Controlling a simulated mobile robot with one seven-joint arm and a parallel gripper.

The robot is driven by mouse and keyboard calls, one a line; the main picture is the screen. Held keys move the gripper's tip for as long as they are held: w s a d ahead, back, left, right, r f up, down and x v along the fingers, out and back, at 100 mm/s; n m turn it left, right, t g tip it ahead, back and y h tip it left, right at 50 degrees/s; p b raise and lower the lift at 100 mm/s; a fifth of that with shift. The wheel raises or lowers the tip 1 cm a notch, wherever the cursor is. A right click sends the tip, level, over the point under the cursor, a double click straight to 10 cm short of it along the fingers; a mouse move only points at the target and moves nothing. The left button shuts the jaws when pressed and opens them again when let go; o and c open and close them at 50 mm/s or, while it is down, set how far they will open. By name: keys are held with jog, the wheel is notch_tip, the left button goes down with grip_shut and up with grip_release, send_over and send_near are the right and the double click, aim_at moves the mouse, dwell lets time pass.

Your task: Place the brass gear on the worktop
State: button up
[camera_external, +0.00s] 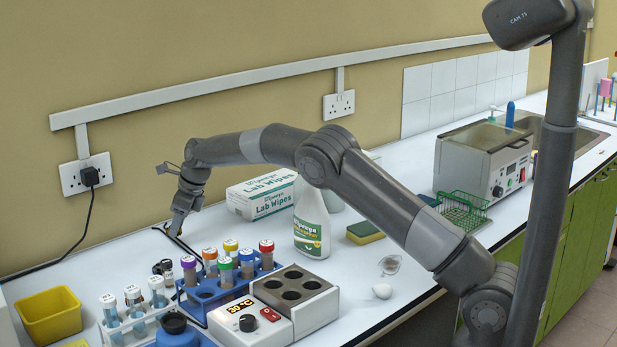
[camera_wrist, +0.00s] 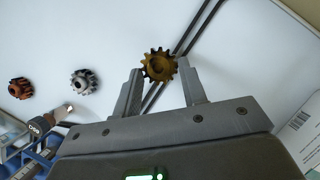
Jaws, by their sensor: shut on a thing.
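The brass gear (camera_wrist: 158,67) is a small toothed wheel between the fingertips of my gripper (camera_wrist: 160,72) in the wrist view. My gripper is shut on it. The white worktop (camera_wrist: 95,45) lies behind the gear, and dark cables pass behind it. In the external view my gripper (camera_external: 177,230) points down low over the back of the worktop (camera_external: 345,268), left of the Lab Wipes box. The gear is too small to make out there, and I cannot tell whether it touches the surface.
A silver gear (camera_wrist: 84,82) and a copper gear (camera_wrist: 20,88) lie to the left in the wrist view. A blue tube rack (camera_external: 212,290), a heater block (camera_external: 262,312), a Lab Wipes box (camera_external: 262,196) and a spray bottle (camera_external: 312,228) stand nearby. Cable (camera_external: 85,250) runs along the wall.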

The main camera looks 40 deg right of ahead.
aim_at(179, 234)
jog(key=shift+f, duration=1.7)
jog(key=shift+f, duration=0.15)
jog(key=o, duration=1.1)
jog(key=shift+c, duration=0.2)
jog(key=v, duration=1.2)
jog(key=shift+r, duration=0.2)
